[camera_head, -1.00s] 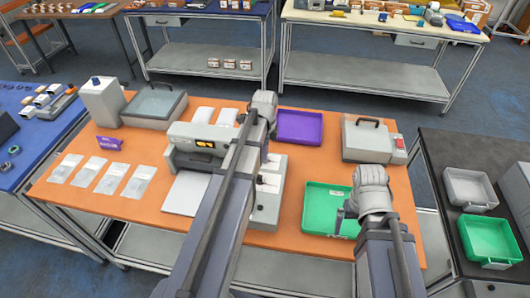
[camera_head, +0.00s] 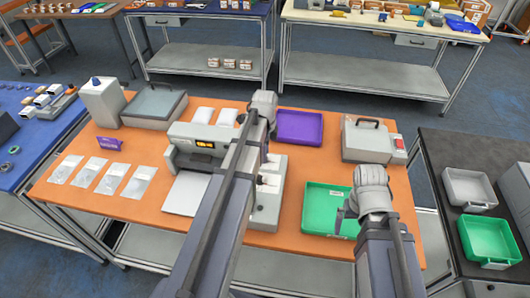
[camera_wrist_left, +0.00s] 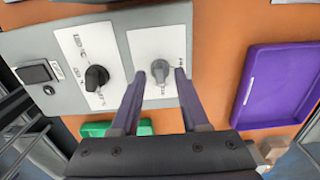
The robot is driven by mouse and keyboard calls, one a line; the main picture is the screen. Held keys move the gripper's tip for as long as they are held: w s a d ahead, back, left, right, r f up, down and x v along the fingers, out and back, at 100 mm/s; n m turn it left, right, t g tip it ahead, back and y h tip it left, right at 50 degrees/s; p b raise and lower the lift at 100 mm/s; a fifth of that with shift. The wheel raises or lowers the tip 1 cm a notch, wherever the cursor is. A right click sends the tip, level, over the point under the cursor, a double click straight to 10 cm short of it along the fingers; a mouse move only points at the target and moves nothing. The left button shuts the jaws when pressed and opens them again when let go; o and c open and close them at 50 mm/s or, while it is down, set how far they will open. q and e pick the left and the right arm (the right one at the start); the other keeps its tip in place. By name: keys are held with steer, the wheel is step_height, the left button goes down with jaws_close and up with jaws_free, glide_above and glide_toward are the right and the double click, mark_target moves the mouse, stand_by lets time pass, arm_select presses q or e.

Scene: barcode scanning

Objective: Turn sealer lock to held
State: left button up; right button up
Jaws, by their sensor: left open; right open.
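The sealer (camera_head: 183,135) is the pale grey machine on the orange table in the head view, with a small lit display. In the left wrist view its panel (camera_wrist_left: 60,40) carries a black knob (camera_wrist_left: 96,77) and a grey lock knob (camera_wrist_left: 160,72) on a white plate. The grey knob's narrow grip points roughly up in that picture; the plate's lettering is too small to read. My left gripper (camera_wrist_left: 161,76) is open, its fingertips on either side of the grey knob; contact cannot be told. My right gripper (camera_head: 345,214) is open over the green tray (camera_head: 315,219).
A grey box with a handle (camera_head: 368,142) stands at the table's back right. Flat pouches (camera_head: 88,176) and a purple sign (camera_head: 109,143) lie at the left.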

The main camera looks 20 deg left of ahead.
arm_select(q)
step_height(320, 180, up, 8)
steer(key=p, duration=0.7)
steer(key=shift+f, duration=0.2)
steer(key=shift+d+f, duration=0.1)
steer(key=s+d+f+n+b, duration=0.2)
steer(key=s+d+n, duration=0.1)
steer(key=s+d, duration=0.2)
steer(key=s+d+f+n+b, duration=0.3)
steer(key=s+d+n, duration=0.1)
steer(key=d, duration=0.6)
steer(key=s+d+f+n+y+b, duration=0.1)
steer(key=s+d+f+n+b, duration=0.2)
steer(key=s+d, duration=0.3)
steer(key=shift+s+d+f+n, duration=0.15)
steer(key=shift+s+d+n, duration=0.15)
steer(key=shift+d+n, duration=0.3)
steer(key=shift+s+d, duration=0.2)
steer(key=shift+d, duration=0.1)
